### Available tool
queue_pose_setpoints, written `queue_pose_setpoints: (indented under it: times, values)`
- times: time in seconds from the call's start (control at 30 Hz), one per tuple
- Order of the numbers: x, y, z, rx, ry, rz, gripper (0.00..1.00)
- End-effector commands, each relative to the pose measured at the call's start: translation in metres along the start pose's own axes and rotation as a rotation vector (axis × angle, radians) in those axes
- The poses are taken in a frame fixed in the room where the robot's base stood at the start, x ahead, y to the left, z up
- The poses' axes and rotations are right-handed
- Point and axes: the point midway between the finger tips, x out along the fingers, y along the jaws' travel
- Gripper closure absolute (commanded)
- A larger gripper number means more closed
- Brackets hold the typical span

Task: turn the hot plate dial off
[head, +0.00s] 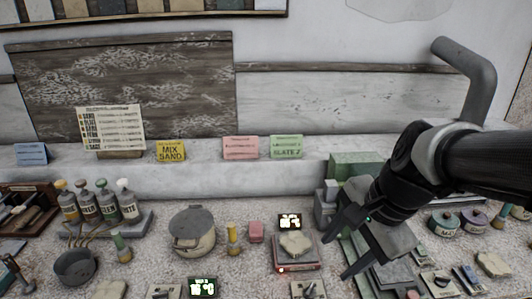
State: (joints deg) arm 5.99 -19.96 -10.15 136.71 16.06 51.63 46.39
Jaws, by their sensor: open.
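A low, square, reddish device (297,265) sits right of centre on the speckled counter, with a pale stone-like lump (296,244) on top and a small red light on its front left corner. It looks like the hot plate, but I cannot be sure. A small plate with a dark knob or lever (310,289) lies in front of it, cut by the bottom edge; I cannot tell whether it is the dial or how it is set. My gripper (340,255) is open and empty, just right of the device, its fingers pointing down and left.
Left of the device stand a lidded pot (192,233), a yellow bottle (233,240) and a pink block (256,232). A lit display (290,221) stands behind it, another (202,287) at front left. Green equipment (355,165) is partly hidden behind my arm.

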Motion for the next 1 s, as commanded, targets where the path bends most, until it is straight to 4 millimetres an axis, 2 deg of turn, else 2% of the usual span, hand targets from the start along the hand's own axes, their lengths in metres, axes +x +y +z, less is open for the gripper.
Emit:
queue_pose_setpoints:
  times: [0.03,0.1,0.2,0.3,0.47,0.57,1.0]
  values:
    - [0.01,-0.001,-0.012,0.207,-0.033,0.021,0.5]
    - [0.021,-0.002,-0.027,0.476,-0.065,0.037,0.5]
    - [0.033,-0.002,-0.043,0.76,-0.09,0.057,0.5]
    - [0.04,-0.001,-0.052,0.917,-0.101,0.07,0.5]
    - [0.053,0.0,-0.053,0.971,-0.105,0.075,0.5]
    - [0.07,0.001,-0.051,0.968,-0.105,0.077,0.5]
    - [0.167,0.004,-0.04,0.964,-0.103,0.076,0.5]
